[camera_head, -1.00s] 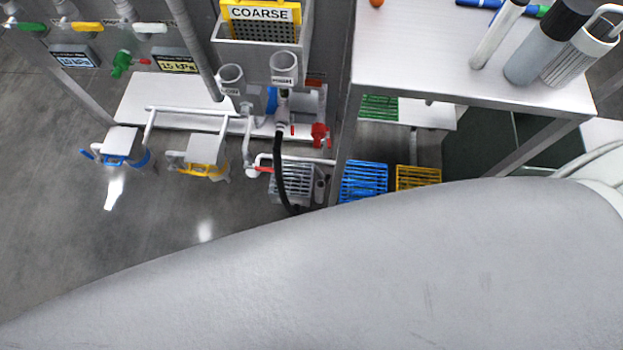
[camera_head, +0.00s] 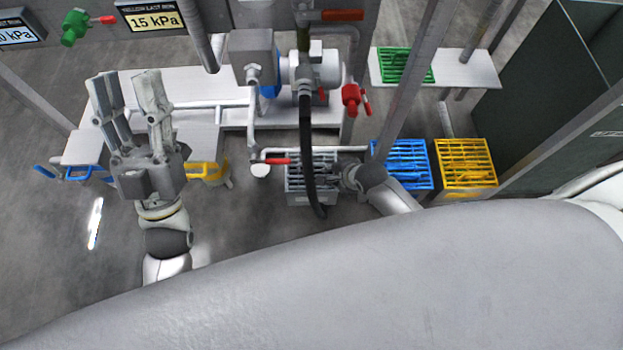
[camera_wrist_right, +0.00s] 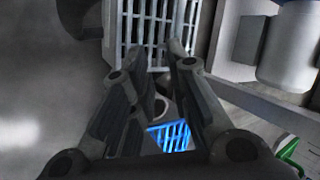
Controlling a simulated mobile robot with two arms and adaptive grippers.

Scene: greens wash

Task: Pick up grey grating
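The grey grating (camera_head: 298,180) sits low in the head view on a grey box, partly hidden by a black hose across it. In the right wrist view the grating (camera_wrist_right: 146,25) fills the top middle. My right gripper (camera_head: 347,174) is at the grating's right side in the head view. In the right wrist view its fingers (camera_wrist_right: 158,58) are apart, with the grating's near edge at the tips; I cannot tell whether they touch it. My left gripper (camera_head: 127,88) is open and empty, fingers pointing up, at the left of the head view.
A blue grating (camera_head: 402,164) and a yellow grating (camera_head: 466,163) stand to the right; a green grating (camera_head: 405,65) lies on a shelf behind. The black hose (camera_head: 307,140), a red-handled pipe (camera_head: 276,160) and a red valve (camera_head: 352,98) crowd the grey grating. Floor is free at lower left.

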